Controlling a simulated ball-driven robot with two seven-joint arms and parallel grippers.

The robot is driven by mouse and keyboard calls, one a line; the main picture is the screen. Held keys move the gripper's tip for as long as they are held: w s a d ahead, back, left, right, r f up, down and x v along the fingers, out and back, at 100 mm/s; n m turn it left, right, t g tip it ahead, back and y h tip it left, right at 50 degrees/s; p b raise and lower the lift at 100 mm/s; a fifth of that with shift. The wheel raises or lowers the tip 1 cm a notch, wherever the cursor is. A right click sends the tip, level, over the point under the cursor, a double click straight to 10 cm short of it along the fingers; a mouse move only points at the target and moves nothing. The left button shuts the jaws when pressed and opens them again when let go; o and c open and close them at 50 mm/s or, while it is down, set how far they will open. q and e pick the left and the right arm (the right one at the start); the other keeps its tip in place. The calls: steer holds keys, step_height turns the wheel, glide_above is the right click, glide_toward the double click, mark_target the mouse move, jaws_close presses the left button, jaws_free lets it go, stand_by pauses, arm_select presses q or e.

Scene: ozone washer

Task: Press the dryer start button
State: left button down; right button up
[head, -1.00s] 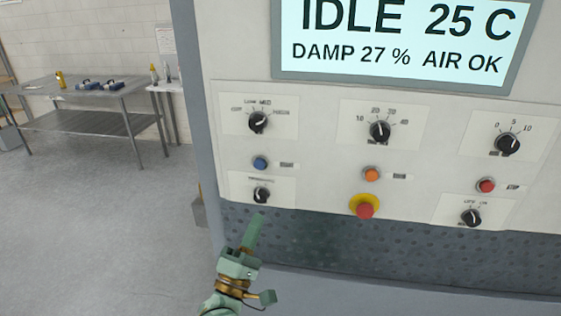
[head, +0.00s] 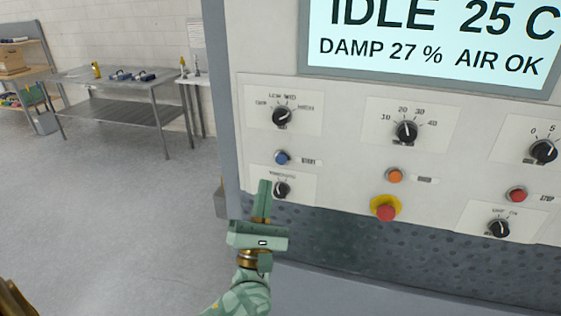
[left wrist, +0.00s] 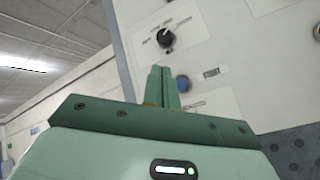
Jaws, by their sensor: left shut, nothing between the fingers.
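The dryer panel (head: 345,150) is white with knobs and buttons. A blue button (head: 282,157) with a label reading like START sits at its left side, under a black knob (head: 282,116). The blue button also shows in the left wrist view (left wrist: 183,83), just right of the fingertips. My left gripper (head: 264,184) is shut and empty, pointing up, with its tips below and slightly left of the blue button. It overlaps the edge of a lower knob (head: 282,189). I cannot tell the gap to the panel. My right gripper is not in view.
An orange button (head: 395,175), a red button (head: 517,194) and a red mushroom button on a yellow base (head: 386,208) are further right. The display (head: 430,45) reads IDLE 25 C. A metal table (head: 120,104) stands far left; the floor before it is clear.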

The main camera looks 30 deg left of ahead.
mark_target(281, 159)
arm_select(q)
steer(key=shift+w+a+b, duration=0.25)
steer(key=shift+w+b, duration=0.05)
steer(key=shift+w, duration=0.85)
steer(key=shift+w+a+b, duration=0.3)
steer(key=shift+w+b, duration=0.05)
steer(key=shift+w, duration=0.8)
steer(key=shift+w+a+b, duration=0.25)
steer(key=shift+w+b, duration=0.05)
steer(key=shift+w, duration=0.85)
steer(key=shift+w, duration=0.15)
steer(key=shift+w+a, duration=0.1)
steer(key=shift+w, duration=0.2)
steer(key=shift+w+a+b, duration=0.1)
steer(key=shift+w+b, duration=0.25)
steer(key=shift+w, duration=0.05)
steer(key=shift+s+d+p, duration=0.2)
steer(key=shift+s+p, duration=0.15)
steer(key=shift+s, duration=0.5)
